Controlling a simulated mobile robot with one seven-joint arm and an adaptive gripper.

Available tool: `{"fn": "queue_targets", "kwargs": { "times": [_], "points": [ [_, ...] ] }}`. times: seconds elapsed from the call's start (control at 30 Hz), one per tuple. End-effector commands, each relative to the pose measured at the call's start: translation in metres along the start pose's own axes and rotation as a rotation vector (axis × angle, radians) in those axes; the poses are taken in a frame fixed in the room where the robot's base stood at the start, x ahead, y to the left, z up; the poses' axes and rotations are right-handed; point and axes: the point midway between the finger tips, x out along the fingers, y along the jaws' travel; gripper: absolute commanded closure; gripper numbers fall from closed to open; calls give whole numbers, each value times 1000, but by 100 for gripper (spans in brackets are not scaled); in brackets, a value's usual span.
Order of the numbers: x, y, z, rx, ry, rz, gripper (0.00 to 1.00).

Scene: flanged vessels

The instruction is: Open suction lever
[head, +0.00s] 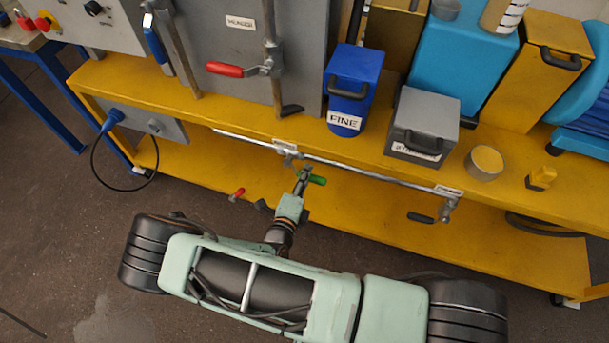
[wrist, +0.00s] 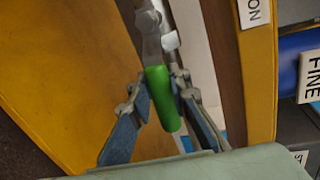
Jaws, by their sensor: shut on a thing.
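The green lever handle (head: 317,180) hangs below the front edge of the yellow bench, under a small valve (head: 287,152) on a thin pipe. In the wrist view the green handle (wrist: 162,98) lies between the two finger pads of my gripper (wrist: 158,86). My gripper is shut on the handle. The handle's metal stem (wrist: 148,28) runs up from it in the wrist view. A white label (wrist: 253,12) beside it shows letters ending in "ION"; the rest is cut off.
A blue FINE box (head: 352,90) and a grey box (head: 423,120) stand on the bench above. Floor is clear at the lower left.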

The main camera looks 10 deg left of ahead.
Motion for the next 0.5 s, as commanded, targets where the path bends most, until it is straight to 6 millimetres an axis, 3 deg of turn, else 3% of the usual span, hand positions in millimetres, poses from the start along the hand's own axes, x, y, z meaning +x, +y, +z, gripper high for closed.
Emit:
{"fn": "queue_targets", "kwargs": {
  "times": [0.5],
  "points": [
    [-2,-7,0,-100,20,-1,100]
  ]
}}
